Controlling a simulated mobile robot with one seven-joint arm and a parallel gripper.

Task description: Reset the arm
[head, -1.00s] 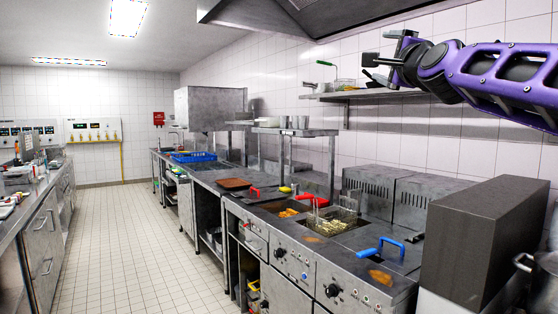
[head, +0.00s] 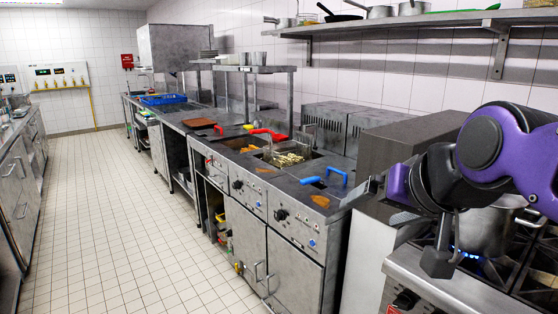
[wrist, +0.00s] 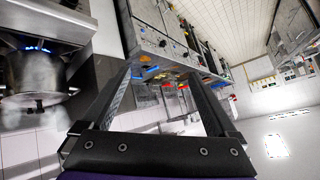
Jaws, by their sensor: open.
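My gripper (head: 385,203) is at the right of the head view, with my purple and black arm behind it. It is in front of the dark grey box beside the fryers and left of the pot on the stove. In the wrist view its two dark fingers (wrist: 158,78) stand wide apart with nothing held between them. That view is turned over, and the fryers show beyond the fingers. Part of the gripper is hard to make out in the head view.
A steel pot (head: 487,232) stands over a blue flame close to my arm; it also shows in the wrist view (wrist: 35,78). The grey box (head: 395,143), fryer with baskets (head: 290,160) and wall shelf (head: 400,22) are near. The tiled floor (head: 110,220) is clear.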

